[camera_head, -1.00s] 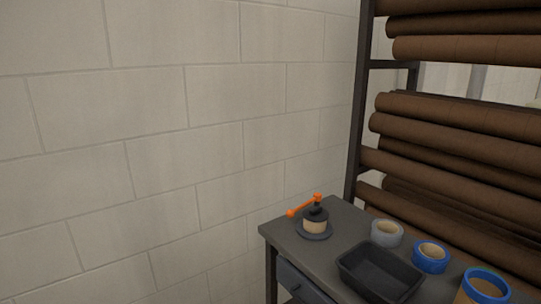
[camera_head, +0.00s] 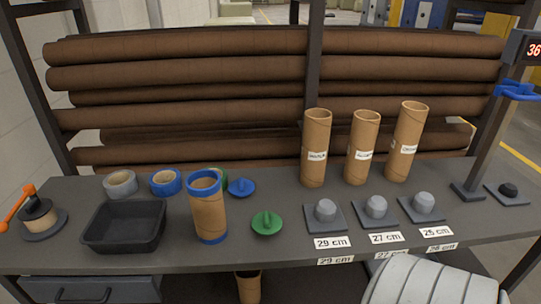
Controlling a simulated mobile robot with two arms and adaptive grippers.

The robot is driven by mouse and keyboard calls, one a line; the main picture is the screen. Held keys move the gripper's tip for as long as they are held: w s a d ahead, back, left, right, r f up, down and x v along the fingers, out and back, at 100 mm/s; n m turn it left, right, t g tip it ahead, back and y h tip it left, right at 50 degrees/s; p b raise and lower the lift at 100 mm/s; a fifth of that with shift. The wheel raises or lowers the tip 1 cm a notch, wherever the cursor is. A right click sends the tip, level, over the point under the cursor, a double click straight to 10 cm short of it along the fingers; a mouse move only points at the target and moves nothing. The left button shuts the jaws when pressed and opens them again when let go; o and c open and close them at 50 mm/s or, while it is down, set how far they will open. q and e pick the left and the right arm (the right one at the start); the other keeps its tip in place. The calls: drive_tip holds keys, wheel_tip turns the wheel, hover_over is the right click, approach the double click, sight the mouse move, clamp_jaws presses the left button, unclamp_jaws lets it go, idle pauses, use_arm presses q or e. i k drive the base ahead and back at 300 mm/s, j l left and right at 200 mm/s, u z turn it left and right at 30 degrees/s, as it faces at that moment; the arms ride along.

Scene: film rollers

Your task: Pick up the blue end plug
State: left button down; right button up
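The blue end plug (camera_head: 241,187) lies on the grey bench, a round disc with a small raised grip on top. It sits right of and a little behind a cardboard tube with blue rims (camera_head: 209,212). A green end plug (camera_head: 267,223) lies in front of it and to the right. Neither of my grippers is in view.
A black tray (camera_head: 124,248), grey tape roll (camera_head: 120,184), blue tape roll (camera_head: 165,182) and orange-handled dispenser (camera_head: 38,216) stand left. Upright cardboard tubes (camera_head: 363,148) and grey pegs (camera_head: 326,209) stand right. Brown rolls (camera_head: 190,80) fill the rack behind.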

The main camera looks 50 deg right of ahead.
sight(242, 187)
drive_tip(key=z, duration=1.3)
